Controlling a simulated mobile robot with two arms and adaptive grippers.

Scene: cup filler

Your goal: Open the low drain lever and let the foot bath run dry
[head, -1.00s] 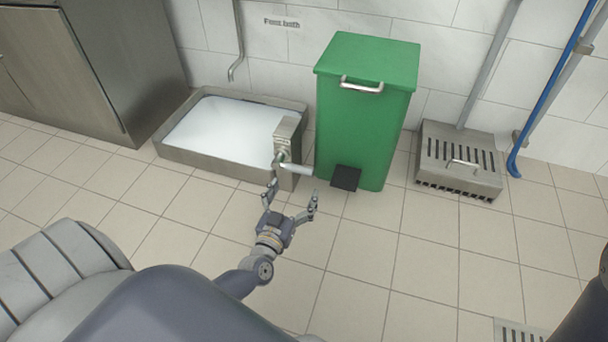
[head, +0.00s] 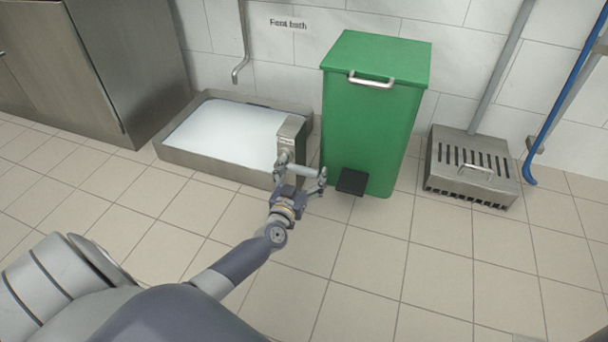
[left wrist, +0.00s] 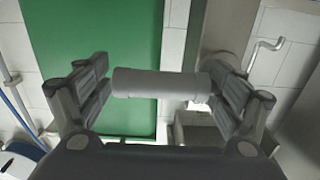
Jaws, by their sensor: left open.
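The foot bath (head: 210,167) is a low steel basin against the wall, holding pale whitish liquid. A steel housing (head: 290,135) stands at its right front corner. The low drain lever (head: 297,171) sticks out to the right from near the housing's foot. In the left wrist view the lever (left wrist: 155,83) is a grey bar lying lengthwise across the gap between my fingers. My left gripper (head: 302,179) is open at the lever, one finger near each end of the bar. It also shows in the left wrist view (left wrist: 163,90). Contact cannot be told. My right gripper is out of view.
A green pedal bin (head: 368,130) with a black pedal (head: 351,182) stands close right of the lever. A slotted steel box (head: 470,170) and a blue pipe (head: 560,100) are further right. A steel cabinet (head: 110,70) is at left. The tiled floor in front is clear.

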